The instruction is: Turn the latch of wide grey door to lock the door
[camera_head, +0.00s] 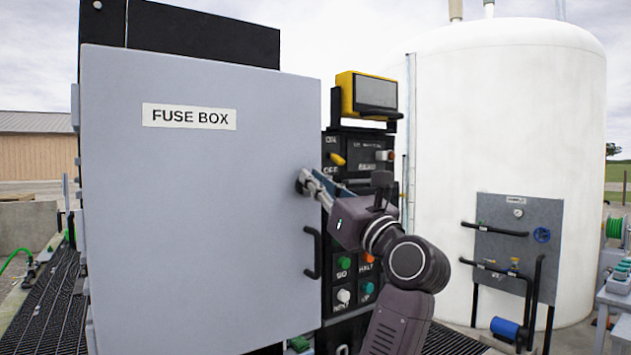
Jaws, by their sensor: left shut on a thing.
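The wide grey door (200,220) carries a "FUSE BOX" label (189,117) and fills the left half of the head view. It stands over the front of a black cabinet; I cannot tell if it is fully flush. A black curved handle (313,252) is on its right edge. The small latch (302,184) sits above the handle near that edge, mostly hidden by my fingers. My left gripper (309,185) reaches in from the right and is shut on the latch. The latch's exact angle is hard to see. My right gripper is not in view.
Right of the door is a black control panel (341,270) with coloured buttons and a yellow switch (337,159). A yellow device (366,95) is mounted above it. A large white tank (505,140) with a grey pipe panel (518,245) stands at right. Dark grating (45,310) lies at left.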

